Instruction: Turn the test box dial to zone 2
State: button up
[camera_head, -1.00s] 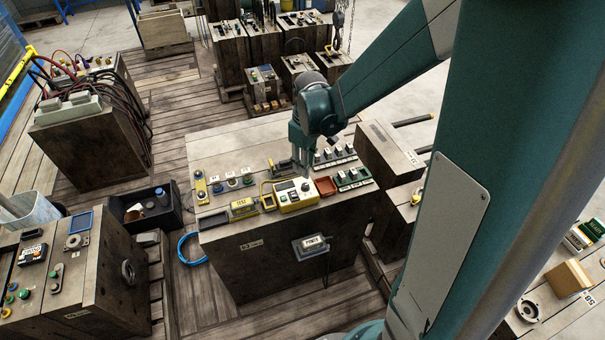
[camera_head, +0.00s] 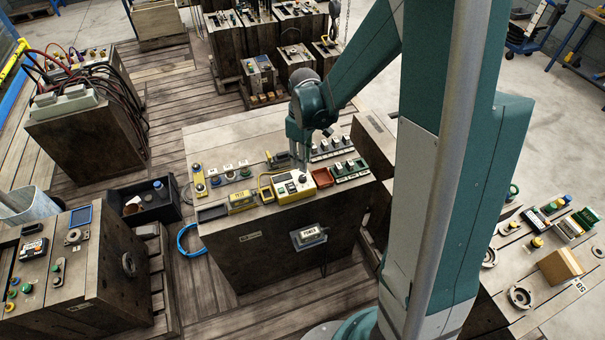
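The yellow test box (camera_head: 288,193) with a pale top sits near the front edge of the central wooden block (camera_head: 225,252). Its dial (camera_head: 303,178) is a small knob on the right part of the top. My gripper (camera_head: 303,167) points down from the teal wrist, with its fingertips right at the dial. The fingers look close together, but they are too small to tell whether they are around the knob or just above it. The dial's zone marks and pointer cannot be read from here.
A red tray (camera_head: 322,177) and a green-based terminal strip (camera_head: 351,170) stand close on the right of the test box. A yellow TEST unit (camera_head: 241,202) and a dark tray (camera_head: 212,213) lie to the left. A POWER box (camera_head: 309,235) is on the block's front face.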

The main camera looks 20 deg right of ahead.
aim_at(302, 177)
jog(key=shift+a+f+b, duration=0.1)
jog(key=shift+f+b, duration=0.55)
jog(key=shift+f, duration=3.1)
jog(key=c, duration=0.6)
